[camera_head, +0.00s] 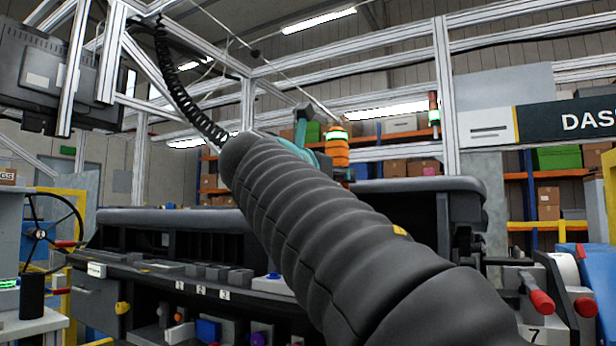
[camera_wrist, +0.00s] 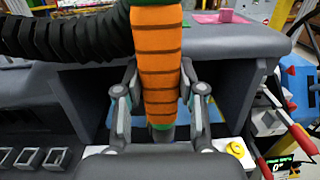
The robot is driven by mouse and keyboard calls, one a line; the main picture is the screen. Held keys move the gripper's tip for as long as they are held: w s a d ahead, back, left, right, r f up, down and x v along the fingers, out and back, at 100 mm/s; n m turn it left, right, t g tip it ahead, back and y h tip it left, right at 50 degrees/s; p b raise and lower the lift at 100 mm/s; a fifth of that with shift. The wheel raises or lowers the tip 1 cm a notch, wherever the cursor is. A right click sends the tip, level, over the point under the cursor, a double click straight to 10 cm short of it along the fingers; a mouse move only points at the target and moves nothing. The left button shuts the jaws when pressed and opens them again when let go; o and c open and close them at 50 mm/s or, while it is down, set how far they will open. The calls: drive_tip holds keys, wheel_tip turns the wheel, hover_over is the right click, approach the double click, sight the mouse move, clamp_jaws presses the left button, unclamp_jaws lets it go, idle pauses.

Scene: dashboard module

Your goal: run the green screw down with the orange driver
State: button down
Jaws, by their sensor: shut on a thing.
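The orange driver (camera_wrist: 157,60) stands roughly upright in the wrist view, its grip ringed with dark ribs and green at the top and near the lower end. My gripper (camera_wrist: 157,88) is shut on it, one finger on each side. In the head view the driver (camera_head: 337,152) shows just beyond the end of my arm, above the dashboard module (camera_head: 150,217). My arm's dark sleeve hides most of the gripper there. The driver's lower end goes out of sight behind my gripper's body in the wrist view. I cannot make out the green screw in either view.
A black coiled hose (camera_head: 180,85) hangs from the overhead frame, and a dark ribbed hose (camera_wrist: 70,38) crosses the upper left of the wrist view. A yellow round knob (camera_wrist: 236,149) sits right of my gripper. Red-handled clamps (camera_head: 541,301) stand at the right.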

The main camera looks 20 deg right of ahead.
sight(334, 152)
drive_tip(key=shift+f, duration=0.35)
idle(0.8)
drive_tip(key=shift+f+p, duration=0.5)
drive_tip(key=shift+p, duration=0.4)
idle(3.4)
drive_tip(key=shift+r+p, duration=1.2)
drive_tip(key=shift+p, duration=0.05)
drive_tip(key=shift+r, duration=1.85)
drive_tip(key=shift+s, duration=0.15)
